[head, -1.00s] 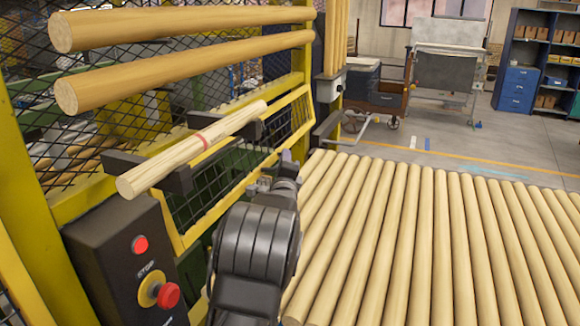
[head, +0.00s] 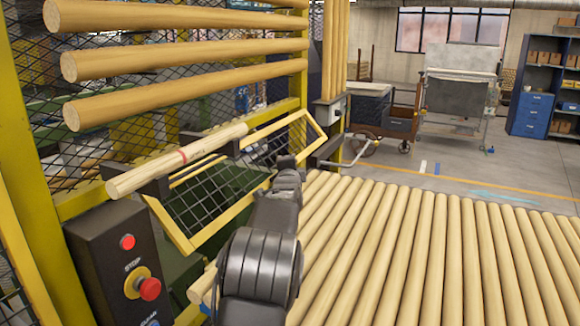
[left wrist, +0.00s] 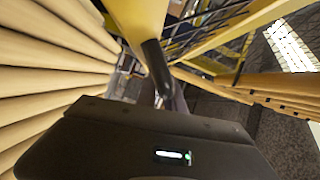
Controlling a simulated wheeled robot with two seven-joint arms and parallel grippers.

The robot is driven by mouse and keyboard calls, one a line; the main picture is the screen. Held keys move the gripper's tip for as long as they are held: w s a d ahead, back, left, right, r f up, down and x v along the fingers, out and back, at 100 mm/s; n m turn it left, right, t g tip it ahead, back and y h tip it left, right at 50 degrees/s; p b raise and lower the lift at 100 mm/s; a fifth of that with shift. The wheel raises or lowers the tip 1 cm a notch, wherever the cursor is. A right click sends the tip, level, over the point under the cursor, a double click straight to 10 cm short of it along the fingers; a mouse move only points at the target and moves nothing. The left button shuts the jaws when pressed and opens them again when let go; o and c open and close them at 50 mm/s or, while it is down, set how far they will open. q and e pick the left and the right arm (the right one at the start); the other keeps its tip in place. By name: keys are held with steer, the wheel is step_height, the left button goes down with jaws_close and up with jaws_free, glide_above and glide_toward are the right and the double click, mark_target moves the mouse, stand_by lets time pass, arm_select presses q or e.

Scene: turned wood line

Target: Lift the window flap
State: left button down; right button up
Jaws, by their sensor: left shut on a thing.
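The window flap (head: 222,192) is a yellow-framed panel of dark wire mesh on the front of the yellow machine. It stands tilted, its lower edge out toward the rods. My left gripper (head: 287,163) is at the flap's lower edge, right of its middle, and is shut. In the left wrist view a dark rounded bar (left wrist: 157,68), seemingly the flap's handle, runs to the jaws beside a yellow frame (left wrist: 140,20). The exact grip is hidden by my own wrist. My right gripper is not in view.
Thick rods (head: 185,57) lie across the mesh fence higher up. A control box with a red stop button (head: 149,289) stands at left. A bed of rods (head: 430,250) fills the right.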

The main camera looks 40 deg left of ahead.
arm_select(q)
steer(key=shift+r, duration=0.3)
steer(key=c, duration=1.9)
jaws_free()
steer(key=o, duration=0.4)
steer(key=shift+w+a+f, duration=0.1)
steer(key=shift+w+f, duration=0.05)
steer(key=shift+f, duration=0.1)
steer(key=shift+o, duration=0.2)
steer(key=shift+s+d, duration=0.25)
steer(key=v, duration=0.7)
steer(key=shift+b, duration=0.4)
steer(key=shift+d, duration=0.1)
